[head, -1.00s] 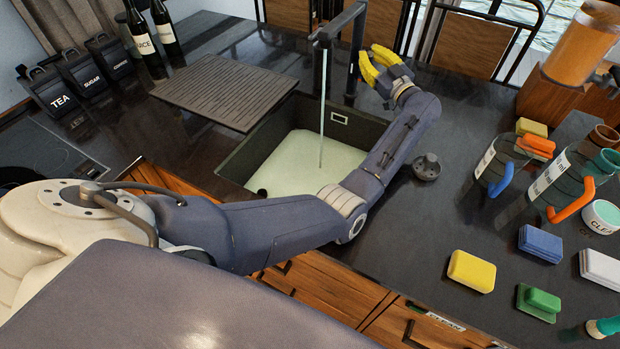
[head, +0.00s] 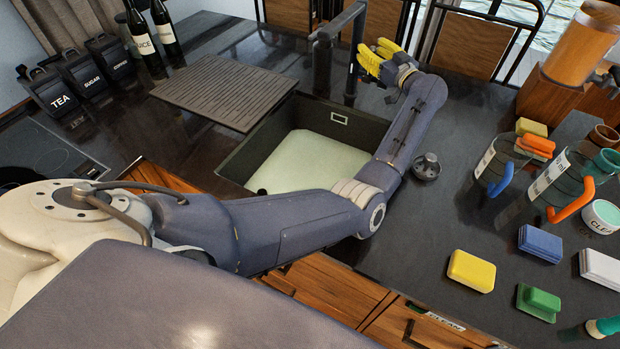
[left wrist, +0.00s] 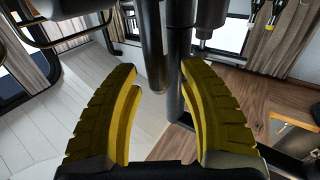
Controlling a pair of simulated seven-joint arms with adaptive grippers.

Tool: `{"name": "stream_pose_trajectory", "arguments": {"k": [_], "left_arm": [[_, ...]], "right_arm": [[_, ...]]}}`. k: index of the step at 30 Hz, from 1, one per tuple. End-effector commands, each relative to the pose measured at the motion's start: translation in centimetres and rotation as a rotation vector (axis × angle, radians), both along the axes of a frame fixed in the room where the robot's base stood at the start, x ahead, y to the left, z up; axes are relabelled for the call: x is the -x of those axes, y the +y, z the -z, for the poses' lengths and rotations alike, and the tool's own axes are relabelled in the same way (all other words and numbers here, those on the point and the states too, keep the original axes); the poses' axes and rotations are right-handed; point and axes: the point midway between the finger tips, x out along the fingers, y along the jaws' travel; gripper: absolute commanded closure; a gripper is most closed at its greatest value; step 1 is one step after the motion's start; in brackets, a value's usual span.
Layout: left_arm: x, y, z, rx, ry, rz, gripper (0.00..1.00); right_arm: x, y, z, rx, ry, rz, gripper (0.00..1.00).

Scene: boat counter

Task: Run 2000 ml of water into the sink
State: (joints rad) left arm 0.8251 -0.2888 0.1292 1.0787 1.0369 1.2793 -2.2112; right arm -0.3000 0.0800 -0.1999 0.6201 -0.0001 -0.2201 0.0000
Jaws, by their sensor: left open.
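The dark square sink (head: 330,155) is set in the counter with pale, cloudy-looking water (head: 312,163) in it. The black tap (head: 340,40) stands at the sink's far right corner, and no stream shows below its spout. My left gripper (head: 372,58) has yellow fingers and is beside the tap, just right of its upright post. In the left wrist view the left gripper (left wrist: 160,95) is open and empty, with the dark tap post (left wrist: 180,60) beyond the fingers. My right gripper is not in view.
A ribbed drain board (head: 222,95) lies left of the sink. Canisters (head: 80,75) and bottles (head: 150,30) stand at the back left. Measuring jugs (head: 500,165), sponges (head: 471,271) and a brush crowd the right side. A round drain plug (head: 427,167) sits right of the sink.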

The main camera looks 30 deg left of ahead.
Motion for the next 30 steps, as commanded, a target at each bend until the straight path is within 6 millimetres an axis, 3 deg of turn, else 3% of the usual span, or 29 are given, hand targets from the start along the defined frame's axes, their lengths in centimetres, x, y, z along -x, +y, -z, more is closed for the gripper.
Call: {"name": "stream_pose_trajectory", "arguments": {"k": [30], "left_arm": [[0.3,0.0,-5.2,0.001,-0.002,0.0,0.58]], "right_arm": [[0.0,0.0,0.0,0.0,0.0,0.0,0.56]]}}
